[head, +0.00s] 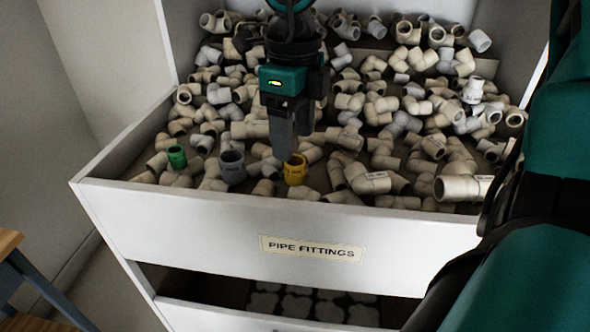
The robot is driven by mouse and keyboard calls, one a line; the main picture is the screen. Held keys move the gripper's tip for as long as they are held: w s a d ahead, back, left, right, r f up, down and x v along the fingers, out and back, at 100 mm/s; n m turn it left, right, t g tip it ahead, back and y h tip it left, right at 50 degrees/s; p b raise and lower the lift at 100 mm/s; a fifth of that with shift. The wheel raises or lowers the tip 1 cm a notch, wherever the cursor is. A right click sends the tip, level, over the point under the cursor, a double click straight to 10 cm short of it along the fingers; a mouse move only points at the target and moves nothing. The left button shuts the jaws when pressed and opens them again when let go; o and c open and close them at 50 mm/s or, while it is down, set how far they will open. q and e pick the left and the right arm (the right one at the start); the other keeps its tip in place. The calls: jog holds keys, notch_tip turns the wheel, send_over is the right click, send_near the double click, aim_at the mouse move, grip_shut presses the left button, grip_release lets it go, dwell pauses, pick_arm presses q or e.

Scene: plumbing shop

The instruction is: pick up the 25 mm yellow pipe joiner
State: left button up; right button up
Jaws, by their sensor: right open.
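The yellow pipe joiner (296,170) stands among the fittings near the front wall of the open drawer, its round opening facing up. My right gripper (287,153) points down from above, with its fingertips just above and slightly left of the joiner. It is open and nothing shows between its fingers. The fingers are seen nearly edge-on, so the gap between them is hard to make out. Whether a fingertip touches the joiner's rim cannot be told. My left gripper is not in view.
The drawer (200,208), labelled PIPE FITTINGS, is full of cream and grey fittings. A grey joiner (233,168) stands left of the yellow one, and a green joiner (177,157) further left. The drawer's front wall is close to the yellow joiner. A lower drawer (215,318) is partly open.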

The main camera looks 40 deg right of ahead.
aim_at(295, 163)
jog(key=shift+s+f, duration=0.15)
jog(key=shift+f, duration=2.9)
jog(key=shift+c, duration=0.4)
jog(key=c, duration=1)
jog(key=shift+r, duration=0.1)
